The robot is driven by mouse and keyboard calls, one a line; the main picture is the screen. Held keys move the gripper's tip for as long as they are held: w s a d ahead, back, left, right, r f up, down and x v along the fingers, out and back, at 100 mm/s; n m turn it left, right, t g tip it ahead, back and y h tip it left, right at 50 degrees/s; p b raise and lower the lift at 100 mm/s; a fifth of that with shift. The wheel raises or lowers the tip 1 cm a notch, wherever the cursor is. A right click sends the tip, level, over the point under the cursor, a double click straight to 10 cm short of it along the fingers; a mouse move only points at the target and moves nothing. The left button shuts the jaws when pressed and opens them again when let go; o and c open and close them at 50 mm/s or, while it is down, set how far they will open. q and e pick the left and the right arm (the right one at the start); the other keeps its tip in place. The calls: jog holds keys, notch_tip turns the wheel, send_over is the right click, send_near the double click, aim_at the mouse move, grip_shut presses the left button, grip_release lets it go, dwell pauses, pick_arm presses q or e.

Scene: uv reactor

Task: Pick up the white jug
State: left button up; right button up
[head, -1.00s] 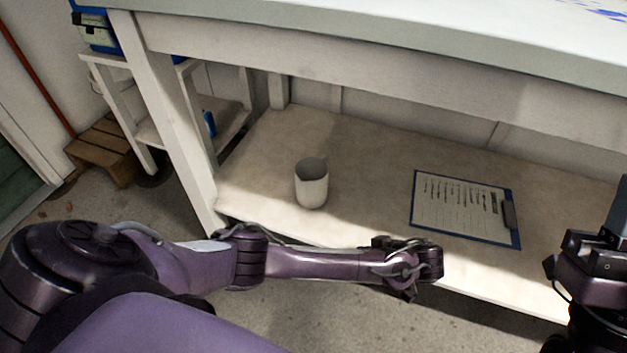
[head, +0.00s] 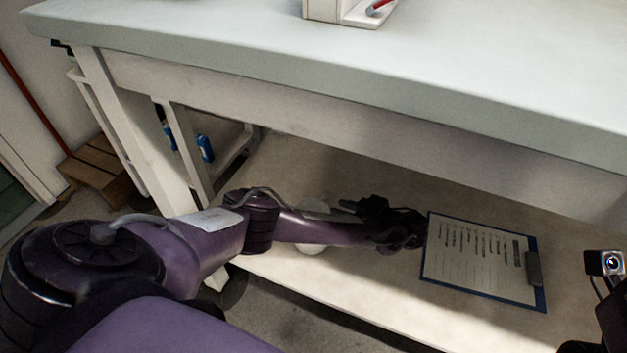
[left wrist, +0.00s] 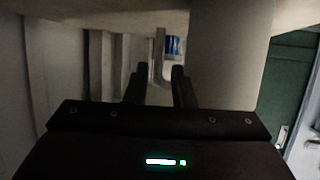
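The white jug (head: 311,248) stands on the lower shelf, mostly hidden behind my left forearm in the head view; only bits of its rim and base show. My left gripper (head: 345,205) is over the shelf, to the right of the jug and slightly behind it, pointing left. In the left wrist view my left gripper (left wrist: 158,72) has its two fingers apart with nothing between them. A large pale curved surface, apparently the jug (left wrist: 230,55), is close beside the right finger, outside the gap. I cannot tell whether they touch. My right gripper's fingers are out of view.
A clipboard (head: 478,262) with paper lies on the lower shelf (head: 360,300), right of my left wrist. The thick tabletop (head: 300,70) and its front rail overhang the shelf. A table leg (head: 135,135) stands at the left. Blue cans (head: 205,148) sit behind it.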

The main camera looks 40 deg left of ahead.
aim_at(312, 204)
pick_arm(q)
jog(key=x, duration=0.1)
jog(key=b+x, duration=0.1)
jog(key=x, duration=0.2)
jog(key=shift+w+a+r, duration=0.1)
jog(key=shift+a+r, duration=0.1)
jog(key=shift+a, duration=0.15)
grip_shut()
